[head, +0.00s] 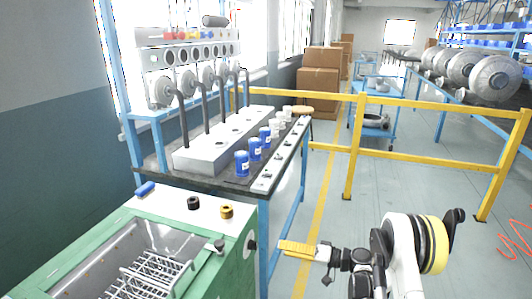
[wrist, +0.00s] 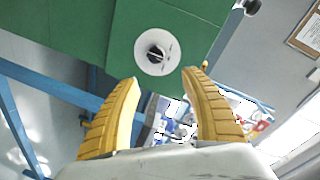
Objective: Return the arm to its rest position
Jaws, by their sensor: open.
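My gripper (head: 284,248) has yellow fingers and is in the lower middle of the head view, to the right of the bench and the green machine. It points left and is clear of both. In the wrist view my gripper (wrist: 163,82) has its two yellow fingers apart with nothing between them. Beyond the fingertips is the green side panel with a round white disc and dark knob (wrist: 157,52). The rest of my arm is at the lower right of the head view, partly cut off by the frame edge.
The green machine (head: 236,262) with a wire basket (head: 150,276) stands at lower left. Behind it is the bench (head: 262,207) with blue cups (head: 242,163) and a grey block (head: 205,152). A yellow railing (head: 405,158) crosses behind my arm. Floor to the right is open.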

